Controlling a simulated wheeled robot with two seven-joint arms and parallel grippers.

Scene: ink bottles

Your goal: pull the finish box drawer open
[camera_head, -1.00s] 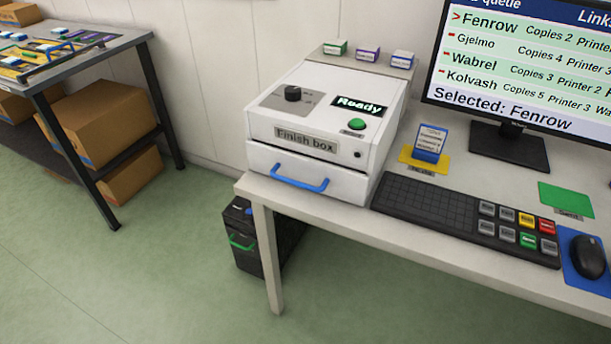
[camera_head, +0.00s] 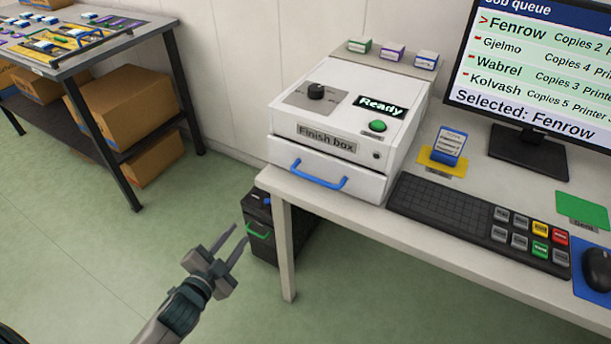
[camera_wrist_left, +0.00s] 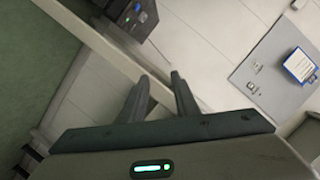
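The white finish box (camera_head: 340,110) stands at the desk's left end, with a knob, a green button and a "Ready" display on top. Its drawer (camera_head: 360,184) is at the bottom of the front and looks shut. The blue drawer handle (camera_head: 318,176) is a bar across the drawer front. My left gripper (camera_head: 240,232) is open and empty, low in front of the desk, below and left of the handle and apart from it. Its two spread fingers also show in the left wrist view (camera_wrist_left: 159,84), with nothing between them. My right gripper is not in view.
A keyboard (camera_head: 470,220) lies right of the box. A side table (camera_head: 90,58) with cartons below stands at left. The green floor between is clear.

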